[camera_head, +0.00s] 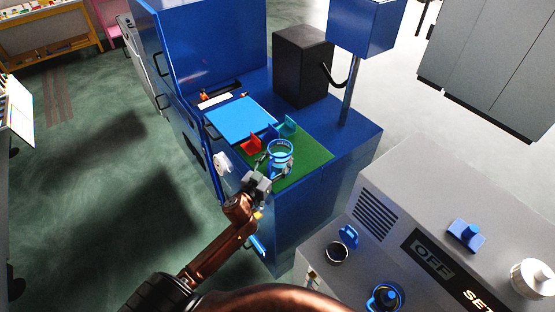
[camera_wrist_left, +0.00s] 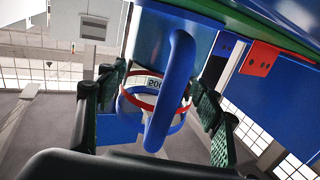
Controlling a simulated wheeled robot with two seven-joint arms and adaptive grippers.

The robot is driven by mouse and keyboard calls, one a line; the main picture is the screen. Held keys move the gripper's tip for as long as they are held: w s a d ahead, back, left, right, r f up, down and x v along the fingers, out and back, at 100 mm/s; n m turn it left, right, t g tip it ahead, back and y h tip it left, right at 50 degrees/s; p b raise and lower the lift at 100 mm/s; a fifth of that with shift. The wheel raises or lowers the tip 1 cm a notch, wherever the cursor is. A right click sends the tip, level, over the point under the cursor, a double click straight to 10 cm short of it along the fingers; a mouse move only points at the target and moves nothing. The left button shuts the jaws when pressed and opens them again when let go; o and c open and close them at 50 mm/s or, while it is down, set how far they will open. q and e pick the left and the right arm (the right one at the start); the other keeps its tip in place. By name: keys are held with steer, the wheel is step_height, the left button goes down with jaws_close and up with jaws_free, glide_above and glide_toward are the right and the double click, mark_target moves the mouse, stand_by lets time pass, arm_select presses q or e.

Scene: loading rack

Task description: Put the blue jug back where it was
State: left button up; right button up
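The blue jug (camera_head: 280,147) stands at the green mat on the blue cabinet's top, with a ringed, open rim. In the left wrist view the jug shows a thick blue handle (camera_wrist_left: 172,75), a red band and a blue band. My left gripper (camera_head: 270,171) is at the jug's near side. My right gripper is out of view.
A red piece (camera_head: 251,144) and a teal piece (camera_head: 286,126) stand close behind the jug. A light blue panel (camera_head: 240,118) and a black box (camera_head: 302,68) lie farther back. A grey machine (camera_head: 400,205) with knobs fills the lower right.

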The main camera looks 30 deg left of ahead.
mark_target(268, 171)
arm_select(q)
steer(key=shift+o, duration=1.3)
steer(key=shift+s+r, duration=0.1)
steer(key=shift+s, duration=0.05)
steer(key=shift+s+r+b, duration=0.1)
steer(key=shift+s+b, duration=0.85)
steer(key=shift+s, duration=4.9)
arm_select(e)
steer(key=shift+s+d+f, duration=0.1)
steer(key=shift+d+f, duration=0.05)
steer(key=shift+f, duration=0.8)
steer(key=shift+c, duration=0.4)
